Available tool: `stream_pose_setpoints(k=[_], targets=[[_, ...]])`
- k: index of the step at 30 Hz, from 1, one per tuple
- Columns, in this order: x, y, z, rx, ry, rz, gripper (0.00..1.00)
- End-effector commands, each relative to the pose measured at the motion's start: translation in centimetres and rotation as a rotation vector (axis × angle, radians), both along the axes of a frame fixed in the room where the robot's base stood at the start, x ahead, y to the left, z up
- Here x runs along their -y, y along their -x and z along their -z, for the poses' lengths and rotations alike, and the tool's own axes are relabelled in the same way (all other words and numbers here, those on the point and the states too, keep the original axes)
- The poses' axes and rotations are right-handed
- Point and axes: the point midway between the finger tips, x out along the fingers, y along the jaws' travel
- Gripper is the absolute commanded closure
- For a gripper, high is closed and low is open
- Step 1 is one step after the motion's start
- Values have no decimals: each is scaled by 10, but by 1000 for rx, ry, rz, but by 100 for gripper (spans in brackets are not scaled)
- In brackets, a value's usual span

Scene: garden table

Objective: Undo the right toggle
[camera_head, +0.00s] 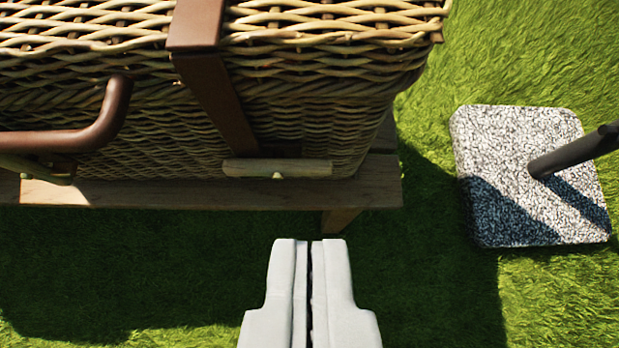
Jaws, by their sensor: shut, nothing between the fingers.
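A wicker basket (300,110) stands on a wooden table (230,193). A brown strap (218,98) runs over its lid edge and down its front. At the strap's lower end a light wooden toggle (290,168) lies crosswise, level, with a small pale knob at its middle. Whether the strap is looped around the toggle is hard to tell. My gripper (308,242) is shut and empty, below the toggle in the picture and apart from it, pointing toward the basket.
A brown curved handle (100,125) sticks out from the basket's front at left. A speckled stone base (530,215) with a dark pole (580,150) stands on the grass at right. The space between my gripper and the toggle is clear.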

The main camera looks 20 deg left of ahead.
Motion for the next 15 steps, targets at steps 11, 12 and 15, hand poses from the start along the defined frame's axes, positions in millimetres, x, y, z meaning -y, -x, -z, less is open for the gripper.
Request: stream_pose_setpoints(k=[11,12,15], targets=[[-8,-27,29,-2,-2,-1,100],[-9,-31,33,-2,-1,-1,100],[-11,-41,42,-1,-1,0,100]])
